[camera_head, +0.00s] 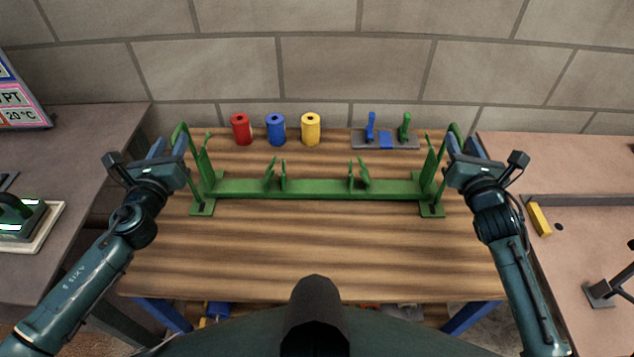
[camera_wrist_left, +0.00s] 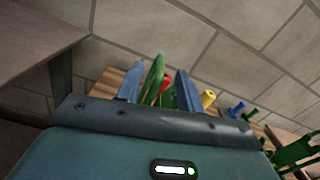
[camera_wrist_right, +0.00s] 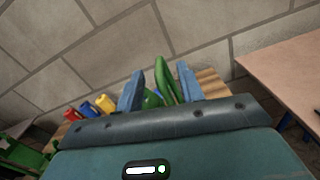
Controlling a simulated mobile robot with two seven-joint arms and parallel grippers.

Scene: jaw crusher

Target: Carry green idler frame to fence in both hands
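The green idler frame (camera_head: 318,188) stands upright on the wooden bench, a long bar with brackets and a looped handle at each end. My left gripper (camera_head: 168,147) is at the left end. In the left wrist view the green handle (camera_wrist_left: 152,80) rises between its blue fingers, with gaps visible. My right gripper (camera_head: 463,146) is at the right end. In the right wrist view the other handle (camera_wrist_right: 166,80) stands between its spread fingers, apparently clear of both. I cannot pick out the fence with certainty.
Red (camera_head: 241,129), blue (camera_head: 276,129) and yellow (camera_head: 311,129) rollers stand behind the frame, beside a grey plate (camera_head: 362,142) with blue and green parts. The wooden bench (camera_head: 320,245) is clear in front. A side table at right has a grey rail (camera_head: 580,200) and yellow block (camera_head: 539,219).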

